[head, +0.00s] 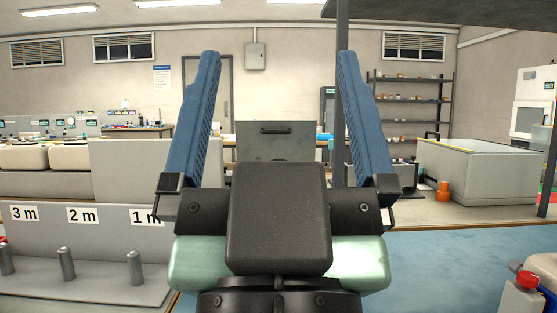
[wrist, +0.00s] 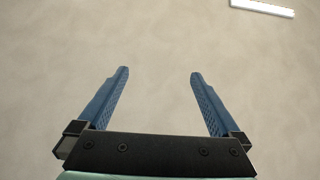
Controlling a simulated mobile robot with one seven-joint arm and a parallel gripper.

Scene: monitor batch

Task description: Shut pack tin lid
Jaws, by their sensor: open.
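My gripper (head: 278,55) is raised close in front of the head camera, with its two blue fingers pointing up and spread wide. It is empty. A dark grey upright panel with a black handle (head: 277,141) shows between the fingers in the head view, farther off. It may be the raised lid of the pack tin, but I cannot be sure. What lies below the panel is mostly hidden by my gripper.
At left a grey bench panel carries distance labels (head: 83,215) and several metal posts. A dark pole (head: 340,30) rises behind the right finger. Blue floor (head: 455,262) is open at lower right.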

